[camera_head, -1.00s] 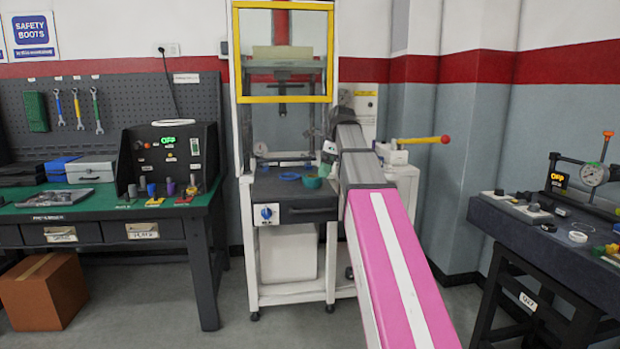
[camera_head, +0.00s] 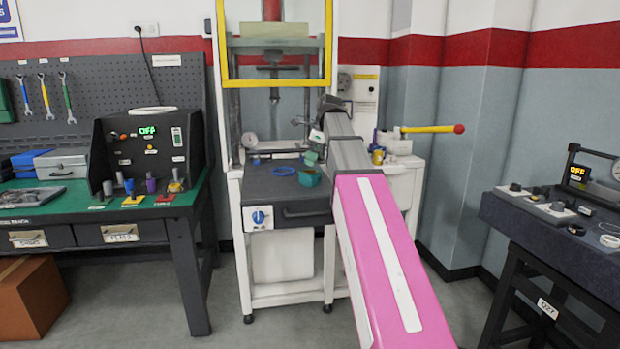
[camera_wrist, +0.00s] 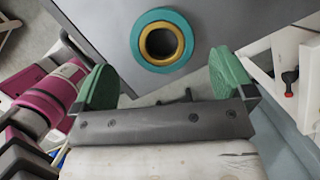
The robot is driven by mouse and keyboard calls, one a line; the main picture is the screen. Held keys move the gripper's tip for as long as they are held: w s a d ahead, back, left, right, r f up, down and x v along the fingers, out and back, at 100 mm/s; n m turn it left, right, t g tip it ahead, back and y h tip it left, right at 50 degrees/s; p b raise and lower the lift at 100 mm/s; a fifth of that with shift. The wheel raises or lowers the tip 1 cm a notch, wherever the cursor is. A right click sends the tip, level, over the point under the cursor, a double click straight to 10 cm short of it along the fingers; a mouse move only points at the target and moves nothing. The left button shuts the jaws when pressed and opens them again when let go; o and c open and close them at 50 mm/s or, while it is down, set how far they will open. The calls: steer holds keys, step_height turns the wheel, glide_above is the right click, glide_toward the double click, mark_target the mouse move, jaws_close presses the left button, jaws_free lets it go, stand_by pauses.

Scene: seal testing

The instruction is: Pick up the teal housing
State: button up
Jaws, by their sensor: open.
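The teal housing (camera_head: 309,179) sits on the dark bed of the press, near its front right part. In the wrist view it is a teal ring (camera_wrist: 137,39) with a gold inner ring and a dark hole, seen from above. My gripper (camera_head: 312,157) is just above and behind the housing in the head view. In the wrist view its two green fingertips (camera_wrist: 164,80) are wide apart with nothing between them. The housing lies beyond the fingertips, roughly centred between them and not touched.
A blue ring (camera_head: 283,171) lies left of the housing on the press bed (camera_head: 265,190). A dial gauge (camera_head: 249,140) stands at the bed's back left. The press frame's yellow-edged guard (camera_head: 327,60) is overhead. A yellow lever (camera_head: 430,129) sticks out at right.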

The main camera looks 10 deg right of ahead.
mark_target(310, 177)
steer(key=shift+d+x, duration=0.2)
steer(key=shift+x, duration=1.45)
steer(key=shift+d+x, duration=0.15)
steer(key=shift+x, duration=1.5)
steer(key=shift+s+f, duration=0.1)
steer(key=c, duration=1)
